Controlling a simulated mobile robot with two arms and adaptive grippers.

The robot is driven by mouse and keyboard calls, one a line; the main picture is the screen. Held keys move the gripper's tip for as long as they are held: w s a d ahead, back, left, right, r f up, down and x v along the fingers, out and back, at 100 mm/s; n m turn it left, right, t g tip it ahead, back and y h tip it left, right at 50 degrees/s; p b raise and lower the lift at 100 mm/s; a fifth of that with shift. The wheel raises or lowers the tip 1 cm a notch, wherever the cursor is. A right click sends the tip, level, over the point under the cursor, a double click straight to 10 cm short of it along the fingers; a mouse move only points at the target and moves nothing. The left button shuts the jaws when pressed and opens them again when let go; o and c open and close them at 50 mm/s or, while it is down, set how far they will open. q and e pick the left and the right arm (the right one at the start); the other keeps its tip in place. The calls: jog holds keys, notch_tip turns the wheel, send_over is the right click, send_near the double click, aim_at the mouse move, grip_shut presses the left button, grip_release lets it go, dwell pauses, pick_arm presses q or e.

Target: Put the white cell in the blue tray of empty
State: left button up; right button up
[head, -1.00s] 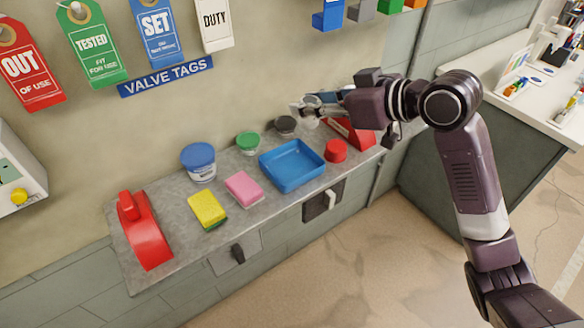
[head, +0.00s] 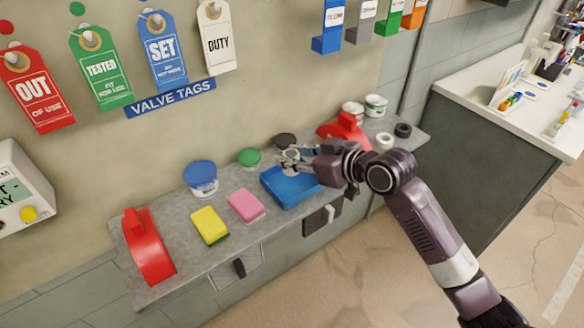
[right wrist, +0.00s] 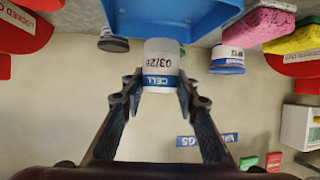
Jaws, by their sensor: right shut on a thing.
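My right gripper (head: 290,160) is shut on the white cell (right wrist: 162,60), a small white cylinder with a blue band reading CELL. In the head view the gripper is over the back part of the blue tray (head: 303,200), and its fingers partly hide the cell. The tray lies on the grey shelf, and the part of its floor that shows is bare. In the right wrist view the tray (right wrist: 178,14) fills the top, just beyond the cell. I cannot tell how high the cell is above it. My left gripper is not in view.
Left of the tray are a pink sponge (head: 246,205), a yellow sponge (head: 209,225), a blue-lidded tub (head: 201,178) and a red stand (head: 150,250). Green-lidded (head: 249,158) and dark-lidded (head: 285,140) jars stand behind. A red holder (head: 345,130) and rings are at right.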

aim_at(297, 173)
notch_tip(297, 173, down, 4)
jog(key=shift+f+p, duration=0.1)
jog(key=shift+p, duration=0.2)
jog(key=shift+f, duration=0.4)
jog(key=shift+f, duration=0.1)
jog(key=o, duration=1.1)
jog(key=shift+o, duration=0.2)
